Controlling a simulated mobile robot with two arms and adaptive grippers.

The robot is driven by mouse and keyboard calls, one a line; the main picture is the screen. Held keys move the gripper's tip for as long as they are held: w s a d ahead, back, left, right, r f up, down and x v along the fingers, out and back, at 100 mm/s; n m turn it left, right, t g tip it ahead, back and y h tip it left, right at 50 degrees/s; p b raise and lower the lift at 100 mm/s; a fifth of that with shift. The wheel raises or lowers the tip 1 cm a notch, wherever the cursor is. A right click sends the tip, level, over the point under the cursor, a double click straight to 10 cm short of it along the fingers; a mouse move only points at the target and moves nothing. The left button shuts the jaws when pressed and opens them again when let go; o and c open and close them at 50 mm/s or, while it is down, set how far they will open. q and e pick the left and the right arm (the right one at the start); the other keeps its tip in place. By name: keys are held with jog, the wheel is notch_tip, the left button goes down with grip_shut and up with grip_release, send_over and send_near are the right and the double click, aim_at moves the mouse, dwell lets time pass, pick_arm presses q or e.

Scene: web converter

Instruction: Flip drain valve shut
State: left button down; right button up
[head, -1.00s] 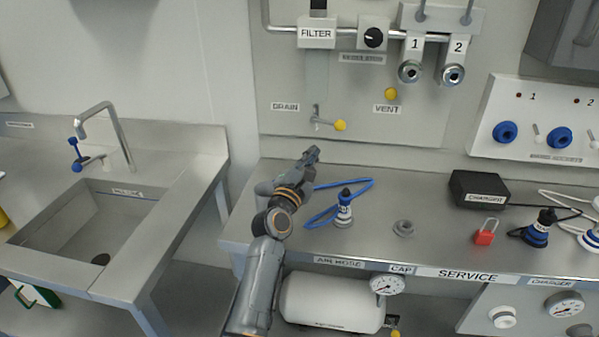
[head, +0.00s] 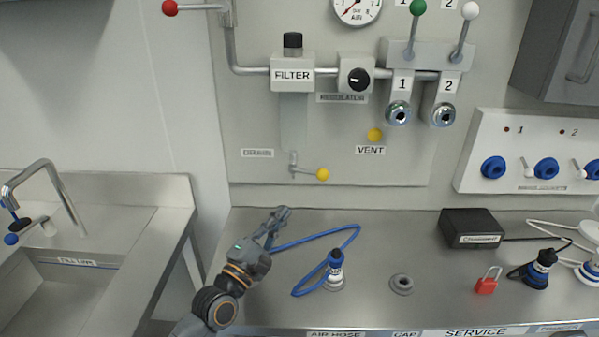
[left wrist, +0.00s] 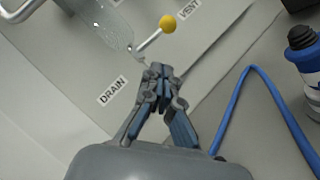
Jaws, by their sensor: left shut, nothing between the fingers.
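The drain valve lever with its yellow knob (head: 322,174) sticks out to the right below the filter bowl (head: 293,122), beside the DRAIN label (head: 257,153). The knob also shows in the left wrist view (left wrist: 168,23). My left gripper (head: 281,212) is over the bench's back left, below the valve and apart from it in the head view. In the left wrist view its fingers (left wrist: 160,72) are together and empty, with the tips appearing just below the lever's base. My right gripper is not in view.
A blue air hose (head: 345,245) with its fitting lies right of my left gripper on the steel bench (head: 430,290). A yellow vent button (head: 375,135) is on the panel to the upper right. A sink (head: 60,290) stands at left.

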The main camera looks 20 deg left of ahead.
aim_at(315, 174)
pick_arm(q)
jog(key=shift+n+t, duration=0.3)
jog(key=shift+n, duration=0.1)
jog(key=x, duration=0.3)
jog(key=d+p+x, duration=0.1)
jog(key=x, duration=0.6)
jog(key=shift+s+d+r, duration=0.3)
jog(key=shift+d+r, duration=0.1)
jog(key=shift+r, duration=0.05)
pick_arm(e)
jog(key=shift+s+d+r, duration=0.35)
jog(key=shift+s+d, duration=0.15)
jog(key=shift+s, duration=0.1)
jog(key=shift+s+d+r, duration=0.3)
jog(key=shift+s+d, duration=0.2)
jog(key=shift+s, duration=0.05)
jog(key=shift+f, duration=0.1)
